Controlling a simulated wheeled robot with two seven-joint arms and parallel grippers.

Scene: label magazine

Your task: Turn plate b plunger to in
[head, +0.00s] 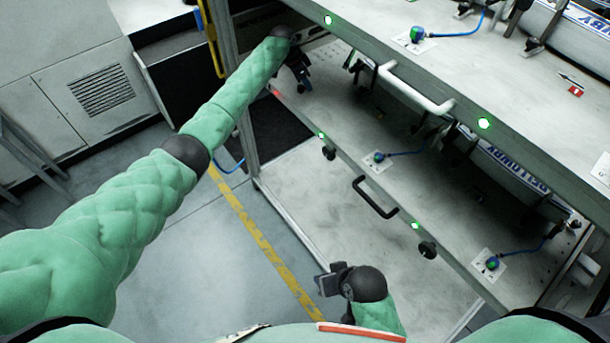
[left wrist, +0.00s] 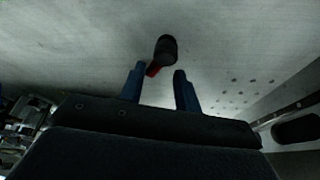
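My left arm reaches to the rack's far left end in the head view. Its gripper (head: 298,72) is at the upper shelf's underside, partly in shadow. In the left wrist view the left gripper (left wrist: 159,73) is open, its two blue fingers apart. A black knob with a red part, seemingly a plunger (left wrist: 166,47), shows just beyond and between the fingertips; I cannot tell whether they touch it. No plate label is readable. Black knobs on the lower shelf's front edge show in the head view, one nearer the middle (head: 328,153) and one nearer me (head: 427,250). My right gripper (head: 332,282) is low, away from the rack.
The upper shelf (head: 480,65) carries a white handle (head: 415,90), the lower shelf a black handle (head: 374,198). Green lights glow along both edges. Blue-cabled devices (head: 418,34) sit on the shelves. A rack post (head: 238,95) stands beside my left forearm.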

